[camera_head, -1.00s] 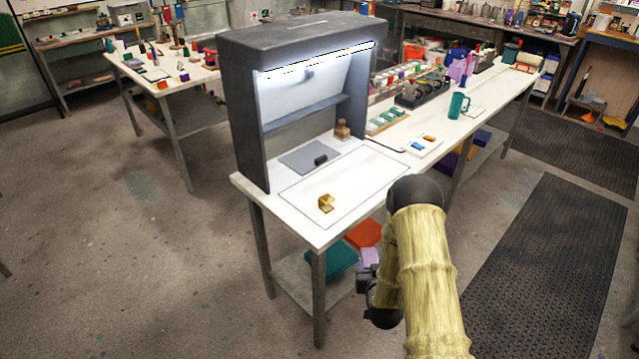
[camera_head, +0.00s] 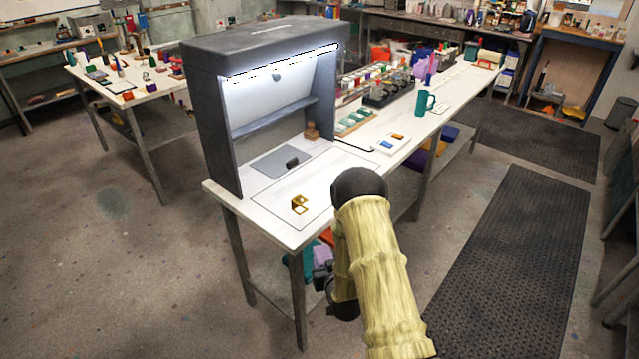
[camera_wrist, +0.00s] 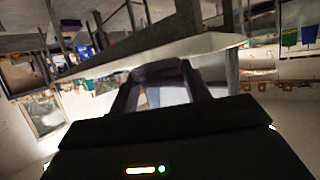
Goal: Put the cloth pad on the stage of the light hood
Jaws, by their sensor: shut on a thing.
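The light hood (camera_head: 215,52) is a grey box frame with a lit strip, standing on the near end of the long white table. Its stage seems to be the flat grey plate (camera_head: 268,165) under it, with a small black object (camera_head: 292,162) at its edge. My gripper (camera_head: 322,274) is low beside the table's front side, below the top. It is shut on a pale lilac piece, apparently the cloth pad (camera_head: 322,256). In the wrist view the pale pad (camera_wrist: 168,96) shows between the dark fingers (camera_wrist: 160,90); its edges are partly hidden.
A gold bracket (camera_head: 299,205) sits on the white table top (camera_head: 265,215) in front of the hood. A small brown object (camera_head: 312,131) stands right of the plate. The table's edge and legs are close to my arm. A dark floor mat (camera_head: 510,270) lies at right.

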